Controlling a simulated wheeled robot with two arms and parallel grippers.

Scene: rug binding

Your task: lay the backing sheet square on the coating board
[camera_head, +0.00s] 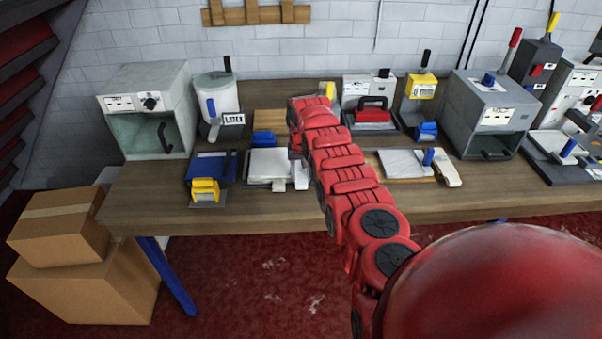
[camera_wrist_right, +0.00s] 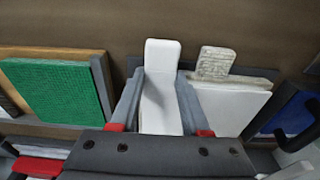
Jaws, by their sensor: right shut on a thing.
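My right gripper (camera_wrist_right: 157,95) is shut on a white, round-ended flat piece (camera_wrist_right: 161,85). I cannot tell whether this piece is the backing sheet or part of it; the gripper body hides its near end. In the head view the piece (camera_head: 301,177) shows at the right edge of a white-topped board (camera_head: 268,161), which may be the coating board. In the wrist view this board (camera_wrist_right: 230,108) lies beside the right finger, with a speckled pale tab (camera_wrist_right: 215,62) at its edge. I cannot tell whether the held piece touches the board. My left gripper is out of view.
A blue tray (camera_head: 207,166) and a yellow-handled tool (camera_head: 205,190) lie left of the board. A green panel (camera_wrist_right: 58,92) lies left of the gripper in the wrist view. Machines line the back, including a grey oven (camera_head: 150,110). The table (camera_head: 250,212) is bare along its front.

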